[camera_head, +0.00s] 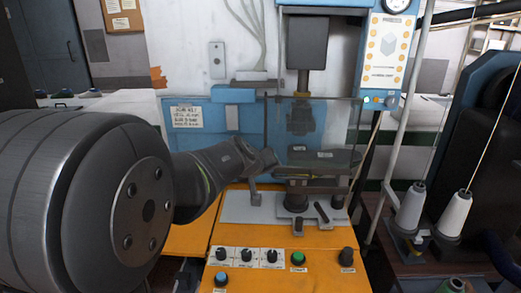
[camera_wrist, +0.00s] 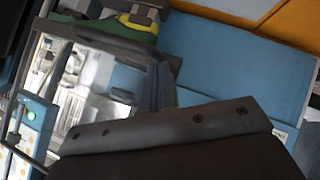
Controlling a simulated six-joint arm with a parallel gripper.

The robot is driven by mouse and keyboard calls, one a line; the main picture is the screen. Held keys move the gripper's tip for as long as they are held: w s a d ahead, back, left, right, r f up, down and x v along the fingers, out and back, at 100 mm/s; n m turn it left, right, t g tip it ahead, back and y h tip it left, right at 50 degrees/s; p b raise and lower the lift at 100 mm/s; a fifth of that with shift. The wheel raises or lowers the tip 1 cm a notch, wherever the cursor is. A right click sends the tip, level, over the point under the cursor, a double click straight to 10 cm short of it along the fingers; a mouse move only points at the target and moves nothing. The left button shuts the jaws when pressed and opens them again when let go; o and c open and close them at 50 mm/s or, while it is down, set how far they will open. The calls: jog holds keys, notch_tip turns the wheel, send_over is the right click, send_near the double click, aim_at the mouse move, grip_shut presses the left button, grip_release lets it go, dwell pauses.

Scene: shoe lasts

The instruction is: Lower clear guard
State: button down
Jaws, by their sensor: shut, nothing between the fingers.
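The clear guard (camera_head: 345,115) is a see-through upright panel at the front of the press, its edge just visible against the wall. I cannot tell its exact height. Behind it are the dark press ram (camera_head: 302,118) and the dark last fixture (camera_head: 318,165). My gripper (camera_head: 268,160) is shut and empty, just left of the fixture and in front of the guard's lower left part. Its fingertips are small and dark there, and I cannot tell whether they touch the guard. In the wrist view a dark wrist part fills the bottom and the fingertips do not show.
The orange control panel (camera_head: 330,265) with knobs and a green button (camera_head: 298,258) lies below. A blue control box (camera_head: 388,50) hangs at upper right. White thread cones (camera_head: 455,213) stand at the right. A blue panel (camera_wrist: 235,65) fills the wrist view's right side.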

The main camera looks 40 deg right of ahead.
notch_tip(320, 180, down, 6)
jog(key=shift+r, duration=0.15)
jog(key=shift+s+a, duration=0.1)
dwell(0.5)
jog(key=s+a+r, duration=0.1)
jog(key=a+r, duration=0.8)
jog(key=r, duration=0.1)
jog(key=shift+d, duration=0.15)
dwell(0.4)
